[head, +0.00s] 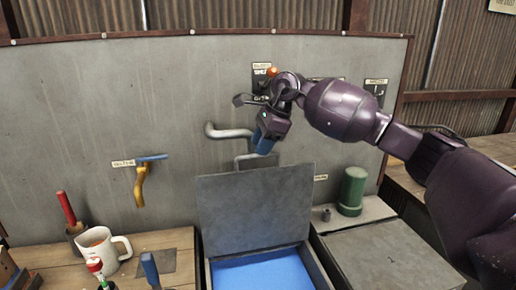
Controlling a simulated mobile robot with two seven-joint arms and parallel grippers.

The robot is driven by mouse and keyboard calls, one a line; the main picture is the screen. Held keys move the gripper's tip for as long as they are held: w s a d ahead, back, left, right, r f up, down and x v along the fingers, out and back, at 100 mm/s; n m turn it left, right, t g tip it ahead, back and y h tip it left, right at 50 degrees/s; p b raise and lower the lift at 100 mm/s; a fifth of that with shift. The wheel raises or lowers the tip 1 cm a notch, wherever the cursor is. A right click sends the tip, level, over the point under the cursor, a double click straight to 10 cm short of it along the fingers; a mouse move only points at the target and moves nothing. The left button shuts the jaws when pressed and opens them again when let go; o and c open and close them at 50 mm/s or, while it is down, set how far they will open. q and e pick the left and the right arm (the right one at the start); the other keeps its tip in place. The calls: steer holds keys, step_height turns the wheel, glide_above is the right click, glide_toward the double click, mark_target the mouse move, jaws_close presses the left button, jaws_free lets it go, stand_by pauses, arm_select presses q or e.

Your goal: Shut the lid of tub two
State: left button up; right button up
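A tub (318,270) with a blue inside stands open at the bottom middle. Its grey lid (250,212) is raised nearly upright at the back of the tub. No number on it can be read, so I cannot tell from a label that it is tub two. My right gripper (263,143), with blue fingertips, points down just above and behind the lid's top edge, near the grey wall. I cannot tell whether it touches the lid or whether its fingers are apart. My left gripper is not in view.
A grey pipe (222,132) and a yellow tap with a blue handle (141,183) are on the wall. A flat grey cover (385,255) and a green cylinder (352,192) are at the right. A mug (103,250) and a red-handled tool (67,210) stand at the left.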

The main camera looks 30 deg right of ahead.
steer(key=shift+x, duration=1.2)
jaws_close()
